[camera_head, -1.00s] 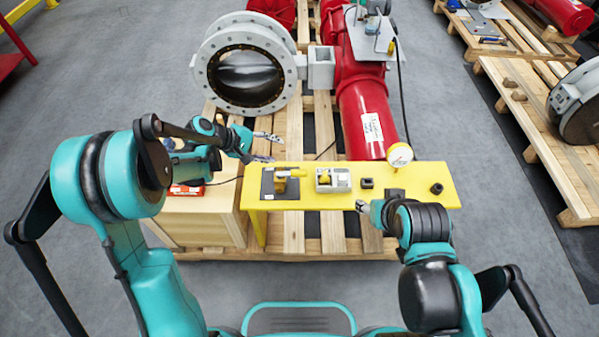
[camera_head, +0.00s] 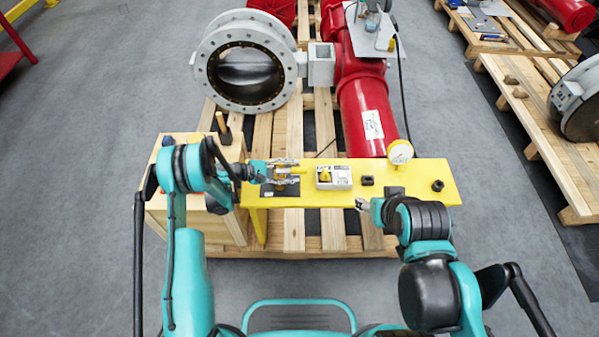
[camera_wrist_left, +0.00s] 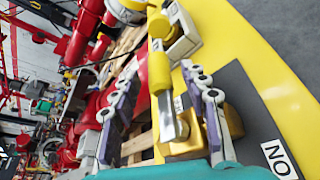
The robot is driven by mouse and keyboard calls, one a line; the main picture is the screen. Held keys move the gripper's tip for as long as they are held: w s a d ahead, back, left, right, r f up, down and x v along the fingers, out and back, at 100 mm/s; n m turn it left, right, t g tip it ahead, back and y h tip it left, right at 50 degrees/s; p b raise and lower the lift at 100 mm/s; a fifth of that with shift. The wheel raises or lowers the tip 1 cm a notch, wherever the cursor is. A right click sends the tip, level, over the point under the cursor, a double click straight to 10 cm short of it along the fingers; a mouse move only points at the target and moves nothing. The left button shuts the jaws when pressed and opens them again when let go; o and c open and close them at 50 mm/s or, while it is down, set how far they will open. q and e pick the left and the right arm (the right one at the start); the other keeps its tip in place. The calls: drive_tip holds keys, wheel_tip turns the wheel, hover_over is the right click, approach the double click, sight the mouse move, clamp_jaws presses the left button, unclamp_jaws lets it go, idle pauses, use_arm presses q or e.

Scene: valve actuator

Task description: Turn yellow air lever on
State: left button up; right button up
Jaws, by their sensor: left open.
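The yellow air lever (camera_head: 300,170) sits on a dark plate (camera_head: 279,193) at the left end of the yellow bench. My left gripper (camera_head: 294,171) is open around it, one finger on each side. In the left wrist view the yellow handle and its metal stem (camera_wrist_left: 170,112) lie between the spread fingers (camera_wrist_left: 159,73). The brass-coloured valve body (camera_wrist_left: 228,122) is partly hidden by the right finger. An ON label (camera_wrist_left: 280,158) lies on the plate. Contact with the fingers cannot be told. My right gripper (camera_head: 362,205) is at the bench's front edge; its opening is unclear.
The yellow bench (camera_head: 415,180) also carries a grey box with a yellow knob (camera_head: 333,177), small black fittings (camera_head: 437,186) and a round gauge (camera_head: 400,152). A wooden box (camera_head: 217,224) stands left of it. A red cylinder (camera_head: 368,115) lies behind.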

sight(299, 171)
use_arm(q)
drive_tip(key=shift+b+x, duration=0.35)
drive_tip(key=shift+x, duration=1.3)
clamp_jaws()
